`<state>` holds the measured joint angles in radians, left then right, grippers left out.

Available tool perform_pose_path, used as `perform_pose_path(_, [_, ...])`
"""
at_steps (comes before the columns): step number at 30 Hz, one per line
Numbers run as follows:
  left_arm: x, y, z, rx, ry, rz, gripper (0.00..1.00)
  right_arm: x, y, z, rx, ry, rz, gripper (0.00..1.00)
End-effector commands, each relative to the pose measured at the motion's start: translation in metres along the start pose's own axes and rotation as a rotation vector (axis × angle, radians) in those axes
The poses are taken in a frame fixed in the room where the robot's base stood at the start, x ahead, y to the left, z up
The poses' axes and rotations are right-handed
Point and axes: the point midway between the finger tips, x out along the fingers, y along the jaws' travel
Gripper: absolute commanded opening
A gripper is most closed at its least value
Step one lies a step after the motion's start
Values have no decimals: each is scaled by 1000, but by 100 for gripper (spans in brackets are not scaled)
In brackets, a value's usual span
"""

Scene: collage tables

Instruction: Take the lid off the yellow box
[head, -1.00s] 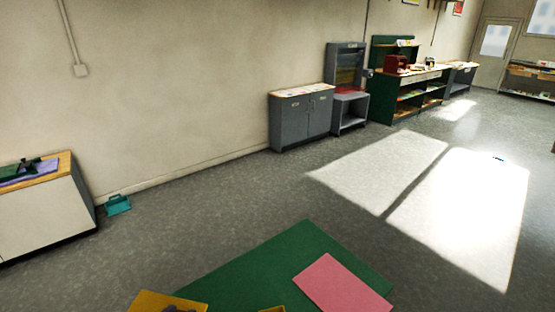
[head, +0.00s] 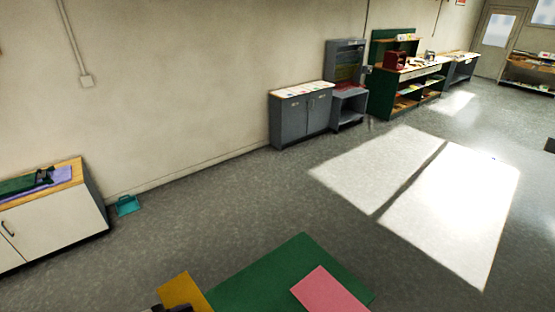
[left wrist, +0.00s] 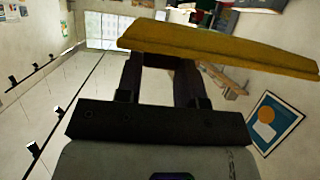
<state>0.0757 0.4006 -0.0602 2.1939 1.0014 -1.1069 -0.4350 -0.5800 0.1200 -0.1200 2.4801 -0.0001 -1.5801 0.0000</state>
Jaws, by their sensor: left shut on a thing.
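A flat yellow lid (left wrist: 220,50) spans the top of the left wrist view, across the fingertips of my left gripper (left wrist: 160,62). The gripper's two dark fingers are shut on it. In the head view a yellow panel (head: 184,291), which looks like the same lid, shows at the bottom edge, left of the green tabletop. A dark part of my left gripper (head: 174,308) shows just below it. I cannot make out the body of the yellow box. My right gripper is in neither view.
A pink sheet (head: 328,291) lies on the green tabletop (head: 255,285). A white cabinet (head: 50,225) stands at the left wall, with a teal dustpan-like item (head: 127,206) on the floor beside it. Grey cabinets (head: 302,118) stand at the far wall. The floor between is open.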

Motion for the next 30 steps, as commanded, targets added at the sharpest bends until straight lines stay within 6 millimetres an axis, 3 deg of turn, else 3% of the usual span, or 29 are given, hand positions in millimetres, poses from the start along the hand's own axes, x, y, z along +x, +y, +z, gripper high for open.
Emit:
perform_pose_path(1, [-11,0,-20,9,-3,18,7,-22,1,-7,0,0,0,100])
perform_pose_path(6, [-26,0,-42,30,-3,70,7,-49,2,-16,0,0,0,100])
perform_pose_path(15, [-40,1,-60,47,-2,113,7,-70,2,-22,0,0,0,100])
perform_pose_path(23, [-40,0,-59,49,-1,119,7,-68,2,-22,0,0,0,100])
perform_pose_path(30, [-24,-1,-28,50,0,118,7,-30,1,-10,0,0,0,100])
